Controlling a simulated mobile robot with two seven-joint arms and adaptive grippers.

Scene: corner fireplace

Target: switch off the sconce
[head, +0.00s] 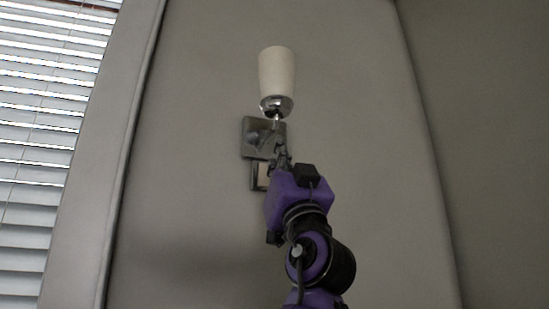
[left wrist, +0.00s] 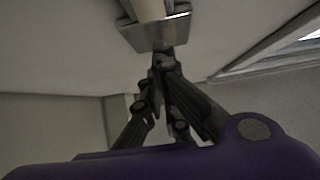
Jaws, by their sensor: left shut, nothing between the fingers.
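The sconce (head: 277,75) is on the wall, with a pale, unlit-looking shade above a chrome cup and a square grey wall plate (head: 248,138). A switch with a dark frame and pale rocker (head: 262,176) sits just below the plate, partly hidden by my gripper. My left gripper (head: 279,150) is shut and empty, in front of the lower part of the plate. In the left wrist view the gripper's closed fingertips (left wrist: 162,50) point at the sconce's plate (left wrist: 135,36); whether they touch it I cannot tell. My right gripper is out of view.
A window with white blinds (head: 45,110) is at the left, with a pale frame (head: 100,190) beside it. The wall (head: 365,130) around the sconce is bare, and a wall corner runs down the right side.

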